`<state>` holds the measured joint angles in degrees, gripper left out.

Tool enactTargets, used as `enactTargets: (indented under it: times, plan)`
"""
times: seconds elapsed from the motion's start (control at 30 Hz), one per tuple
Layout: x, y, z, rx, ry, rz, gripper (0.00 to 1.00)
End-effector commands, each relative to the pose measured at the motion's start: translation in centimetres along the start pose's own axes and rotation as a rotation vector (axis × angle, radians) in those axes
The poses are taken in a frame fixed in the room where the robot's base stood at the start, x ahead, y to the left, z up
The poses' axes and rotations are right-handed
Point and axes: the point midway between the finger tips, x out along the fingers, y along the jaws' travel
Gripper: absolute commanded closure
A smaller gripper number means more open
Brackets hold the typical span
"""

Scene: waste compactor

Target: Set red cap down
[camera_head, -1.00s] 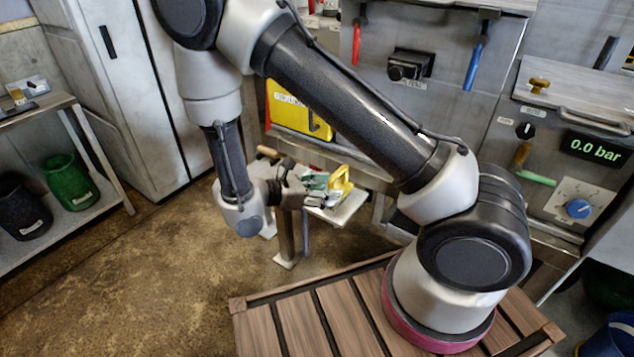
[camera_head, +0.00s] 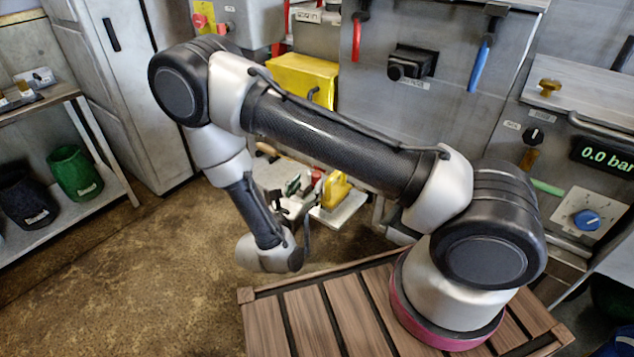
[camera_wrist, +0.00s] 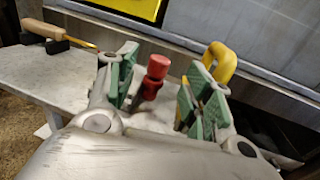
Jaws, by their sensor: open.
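The red cap (camera_wrist: 156,75) is a small red cylinder with a narrower neck. In the wrist view it stands roughly upright over the grey shelf, between and a little beyond my green-padded fingers. In the head view a bit of red (camera_head: 317,174) shows by the fingers. My gripper (camera_head: 298,190) is open, its fingers apart on either side of the cap with a visible gap to the left finger. The cap's lower end is partly hidden, so its contact with the shelf is unclear.
A yellow handle (camera_wrist: 222,62) stands close behind my right finger. A yellow box (camera_head: 300,78) and the compactor's front rise behind. The shelf's left part is mostly clear.

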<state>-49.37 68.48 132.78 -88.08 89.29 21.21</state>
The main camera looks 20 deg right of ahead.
Motion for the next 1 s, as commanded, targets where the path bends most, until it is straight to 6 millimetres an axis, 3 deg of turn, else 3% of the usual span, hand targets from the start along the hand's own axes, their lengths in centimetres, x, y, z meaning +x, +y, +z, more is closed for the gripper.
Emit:
enactTargets:
  times: [0.23,0.5,0.8,1.0]
  plan:
    - [2.2,-0.1,0.0,0.001,0.0,-0.003,0.49]
    - [6.1,0.0,0.1,0.002,0.001,-0.004,0.49]
    - [6.5,0.0,0.1,0.001,0.001,-0.001,0.49]
    - [6.5,0.0,0.1,0.001,0.001,-0.001,0.85]
